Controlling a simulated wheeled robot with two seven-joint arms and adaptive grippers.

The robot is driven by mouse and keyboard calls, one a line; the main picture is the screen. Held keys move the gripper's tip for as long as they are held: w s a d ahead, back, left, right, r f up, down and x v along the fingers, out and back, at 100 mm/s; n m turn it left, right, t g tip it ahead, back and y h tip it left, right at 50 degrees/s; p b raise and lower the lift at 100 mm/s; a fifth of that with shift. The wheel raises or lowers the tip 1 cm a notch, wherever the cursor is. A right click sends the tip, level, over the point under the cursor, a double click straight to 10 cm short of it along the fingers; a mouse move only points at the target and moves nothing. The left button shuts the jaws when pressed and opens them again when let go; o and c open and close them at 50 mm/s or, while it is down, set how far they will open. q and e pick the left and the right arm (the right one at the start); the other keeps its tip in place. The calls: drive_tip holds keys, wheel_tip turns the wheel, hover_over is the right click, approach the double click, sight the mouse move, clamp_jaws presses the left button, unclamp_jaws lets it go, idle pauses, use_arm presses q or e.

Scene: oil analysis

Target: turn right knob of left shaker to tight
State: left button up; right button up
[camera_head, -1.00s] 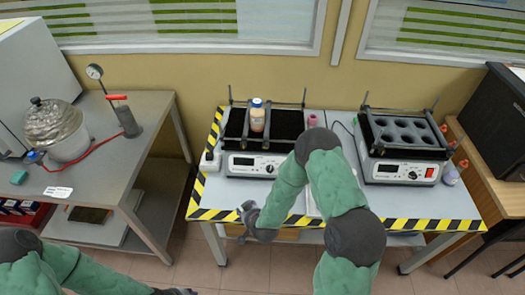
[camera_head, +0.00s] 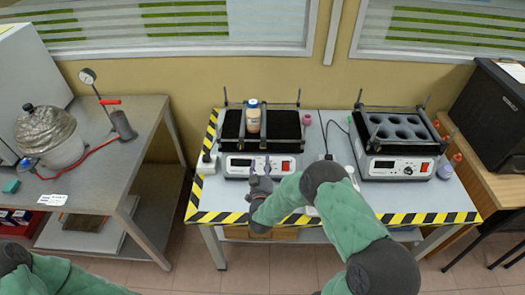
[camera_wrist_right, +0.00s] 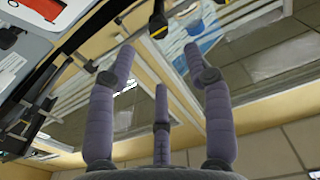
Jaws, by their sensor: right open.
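The left shaker (camera_head: 238,172) stands on the left of the taped table, with a black top, upright posts and clamp bars. My left gripper is out of view.
The right shaker (camera_head: 395,167) with a holed top stands to the right. Yellow-black tape (camera_head: 425,218) edges the table. A metal bench (camera_head: 150,110) with a pot and a gauge is at the left.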

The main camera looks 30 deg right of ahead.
sight(263, 147)
drive_tip(key=b+x, duration=0.1)
drive_tip(key=x, duration=0.7)
drive_tip(key=shift+w, duration=0.1)
clamp_jaws()
